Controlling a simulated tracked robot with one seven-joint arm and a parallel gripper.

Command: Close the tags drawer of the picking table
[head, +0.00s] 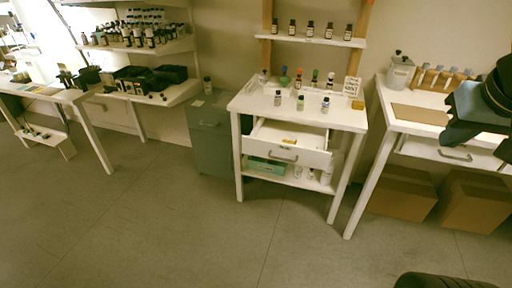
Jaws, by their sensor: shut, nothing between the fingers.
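A white table (243,104) stands in the middle of the head view. Its drawer (316,158) is pulled out toward me, with the inside showing below the tabletop. The drawer front has a grey bar handle (283,157) and a small label too small to read. A small yellowish item (289,141) lies in the drawer. Dark parts of my arm show at the right edge, apart from the drawer and well to its right. My gripper's fingers cannot be seen.
Several small bottles stand on the tabletop. A lower shelf holds a green box (267,166) and white containers. A grey cabinet (209,136) stands left of the table. Another white table (390,114) stands at right, with cardboard boxes (402,193) below. The floor in front is clear.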

